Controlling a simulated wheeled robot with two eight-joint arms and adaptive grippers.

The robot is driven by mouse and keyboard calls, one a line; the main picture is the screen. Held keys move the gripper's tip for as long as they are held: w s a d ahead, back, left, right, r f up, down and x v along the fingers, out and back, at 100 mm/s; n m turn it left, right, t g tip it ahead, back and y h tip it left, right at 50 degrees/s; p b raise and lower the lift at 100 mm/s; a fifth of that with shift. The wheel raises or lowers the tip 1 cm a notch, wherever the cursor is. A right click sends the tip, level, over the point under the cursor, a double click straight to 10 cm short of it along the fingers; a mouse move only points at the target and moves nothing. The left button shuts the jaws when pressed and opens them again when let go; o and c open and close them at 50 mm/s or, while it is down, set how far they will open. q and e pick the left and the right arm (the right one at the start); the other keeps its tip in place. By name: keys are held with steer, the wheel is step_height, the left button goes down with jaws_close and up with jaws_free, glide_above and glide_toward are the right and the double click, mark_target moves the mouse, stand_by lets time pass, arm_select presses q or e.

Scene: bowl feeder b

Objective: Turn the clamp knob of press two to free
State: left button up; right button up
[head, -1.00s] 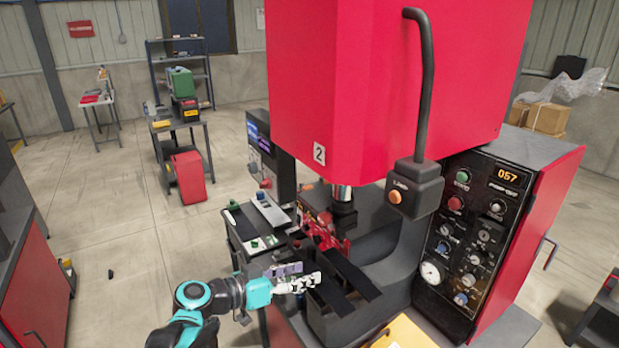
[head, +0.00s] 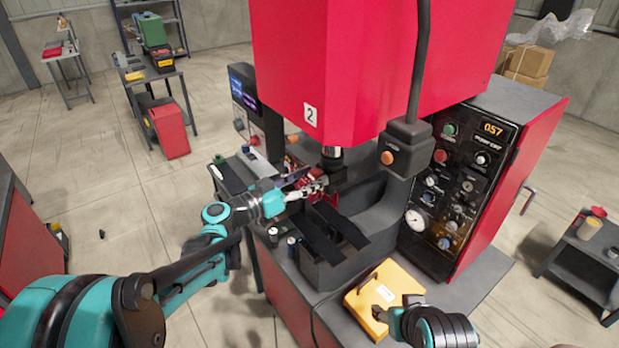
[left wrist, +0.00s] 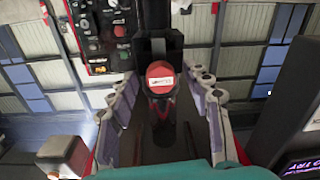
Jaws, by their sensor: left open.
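Press two, the red machine marked 2 (head: 311,115), stands in the middle of the head view. The clamp knob (left wrist: 160,78), red with a white label on its face, is in the middle of the left wrist view. My left gripper (head: 318,188) is open at the red clamp parts under the press head. In the left wrist view its two fingers (left wrist: 162,95) stand on either side of the knob, with gaps between. In the head view the gripper partly covers the clamp, and I cannot make out the knob's setting.
A black control panel (head: 458,185) is right of the press bed. A yellow box (head: 388,287) lies on the front of the bench, close to my right arm. A hanging pendant (head: 402,145) is right of the press head. The floor at left is mostly clear.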

arm_select(q)
jaws_close()
stand_by(0.3)
steer(key=n+b, duration=0.1)
steer(key=n, duration=0.2)
steer(key=shift+n, duration=0.4)
steer(key=n, duration=0.4)
steer(key=shift+n+b, duration=0.3)
steer(key=shift+b, duration=0.1)
steer(key=n, duration=0.4)
steer(key=shift+b, duration=0.3)
steer(key=n, duration=0.5)
steer(key=shift+g, duration=0.3)
steer(key=shift+b, duration=0.3)
